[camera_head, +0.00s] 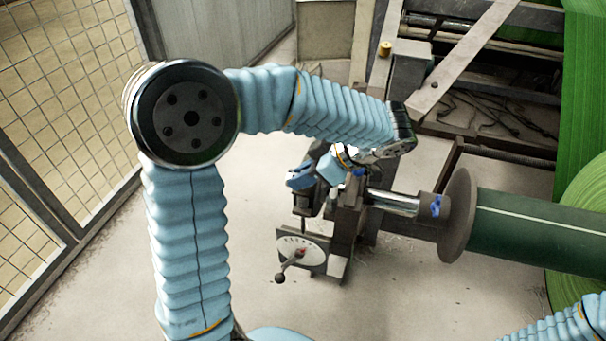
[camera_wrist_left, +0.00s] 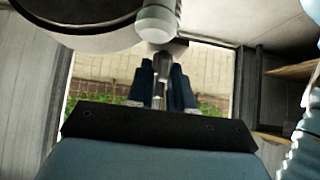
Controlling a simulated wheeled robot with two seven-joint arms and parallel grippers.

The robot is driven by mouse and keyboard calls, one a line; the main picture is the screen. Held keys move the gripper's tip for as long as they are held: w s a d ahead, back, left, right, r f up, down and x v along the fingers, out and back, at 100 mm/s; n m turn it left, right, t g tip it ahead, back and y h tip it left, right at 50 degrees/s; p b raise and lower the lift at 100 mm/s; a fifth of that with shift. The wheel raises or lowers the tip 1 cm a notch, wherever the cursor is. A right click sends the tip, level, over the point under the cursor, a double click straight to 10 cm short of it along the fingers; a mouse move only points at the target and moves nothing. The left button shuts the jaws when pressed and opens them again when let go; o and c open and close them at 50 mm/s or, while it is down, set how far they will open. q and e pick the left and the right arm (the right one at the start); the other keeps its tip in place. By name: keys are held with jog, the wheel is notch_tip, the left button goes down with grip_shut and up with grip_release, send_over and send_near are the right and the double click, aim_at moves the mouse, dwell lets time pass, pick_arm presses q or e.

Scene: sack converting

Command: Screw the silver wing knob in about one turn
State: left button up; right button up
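My left gripper (camera_head: 318,176) reaches in from the upper left in the head view, to the machine stand left of the roll shaft. In the left wrist view its two dark blue fingers (camera_wrist_left: 162,88) stand close together with a slim silver part between them, seemingly the silver wing knob (camera_wrist_left: 160,70). The fingers look closed on its sides; its wings are mostly hidden. The knob points up to a pale rounded boss (camera_wrist_left: 157,24). In the head view the knob is hidden by the gripper and stand. My right gripper is out of view.
A silver shaft (camera_head: 393,201) with a blue wing part (camera_head: 436,206) carries a round flange (camera_head: 458,215) and dark green roll (camera_head: 535,230). A dial plate (camera_head: 303,251) with a black-knobbed lever stands below. A mesh fence (camera_head: 60,100) is at left. The floor in front is clear.

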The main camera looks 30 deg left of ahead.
pick_arm(q)
grip_shut()
